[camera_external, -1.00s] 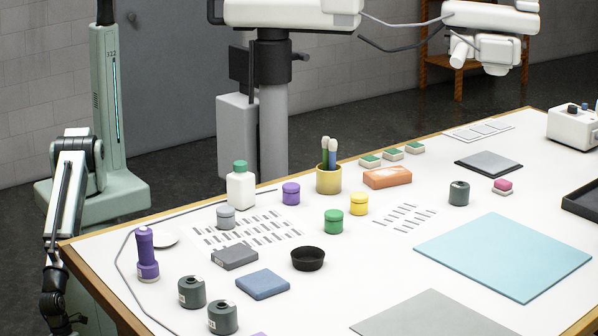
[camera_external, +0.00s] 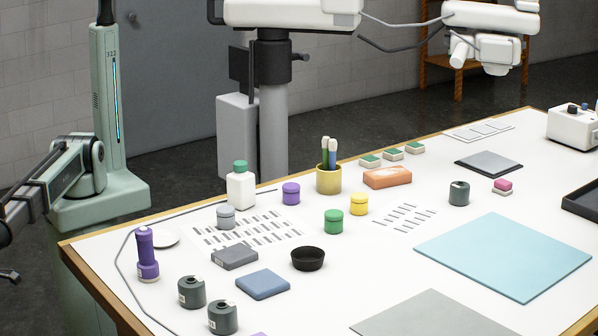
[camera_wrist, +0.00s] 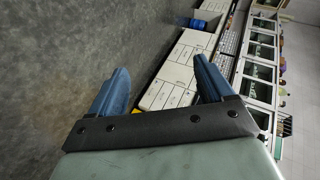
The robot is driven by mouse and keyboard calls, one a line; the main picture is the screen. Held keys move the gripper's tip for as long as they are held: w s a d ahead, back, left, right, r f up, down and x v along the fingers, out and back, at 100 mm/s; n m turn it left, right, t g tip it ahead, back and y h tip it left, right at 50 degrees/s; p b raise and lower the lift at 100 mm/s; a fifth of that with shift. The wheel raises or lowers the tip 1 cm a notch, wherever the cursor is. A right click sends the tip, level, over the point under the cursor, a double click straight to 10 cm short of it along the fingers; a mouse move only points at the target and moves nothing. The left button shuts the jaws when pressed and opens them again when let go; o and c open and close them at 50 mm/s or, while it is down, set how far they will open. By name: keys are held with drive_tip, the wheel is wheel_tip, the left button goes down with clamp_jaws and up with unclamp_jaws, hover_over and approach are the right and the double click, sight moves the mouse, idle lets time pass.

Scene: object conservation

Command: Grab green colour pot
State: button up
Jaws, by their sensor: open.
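The green colour pot (camera_external: 334,222) stands upright on the white table, left of the yellow pot (camera_external: 359,204) and behind the black bowl (camera_external: 308,259). My gripper shows in the wrist view (camera_wrist: 160,92) with two blue fingers spread apart and nothing between them. In the external view my arm is at the far left, off the table, and the gripper is partly cut off by the picture's left edge. It is far from the green pot. The wrist view shows no pot, only floor and cabinets.
A purple pot (camera_external: 291,194), a white bottle with a green cap (camera_external: 241,189), a brush cup (camera_external: 328,180) and an orange block (camera_external: 387,177) stand behind the green pot. Dark grey pots (camera_external: 192,292) and a purple torch-shaped thing (camera_external: 147,256) are at the table's left side.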

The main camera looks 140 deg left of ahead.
drive_tip(key=w+d+r+m+t+h, duration=0.15)
drive_tip(key=w+r, duration=0.25)
drive_tip(key=r, duration=0.9)
drive_tip(key=w+r+m+t, duration=0.1)
drive_tip(key=w+r+t, duration=0.25)
drive_tip(key=r, duration=0.95)
drive_tip(key=w+a+r+y, duration=0.1)
drive_tip(key=w+a+r, duration=0.3)
drive_tip(key=w+r, duration=0.15)
drive_tip(key=w+a+f+n+g+y, duration=0.1)
drive_tip(key=w+a+y, duration=0.3)
drive_tip(key=a, duration=0.7)
drive_tip(key=w+a+g+y, duration=0.1)
drive_tip(key=w+a+y, duration=0.2)
drive_tip(key=w+a, duration=0.55)
drive_tip(key=g+y, duration=0.2)
drive_tip(key=g, duration=1.1)
hover_over(331, 213)
drive_tip(key=s+d, duration=0.2)
drive_tip(key=d, duration=0.2)
wheel_tip(331, 213, down, 10)
drive_tip(key=shift+m, duration=0.45)
drive_tip(key=x, duration=0.8)
drive_tip(key=shift+d+f, duration=0.15)
drive_tip(key=shift+x, duration=2.8)
drive_tip(key=shift+w+y, duration=0.1)
drive_tip(key=shift+y, duration=0.15)
drive_tip(key=c, duration=1.1)
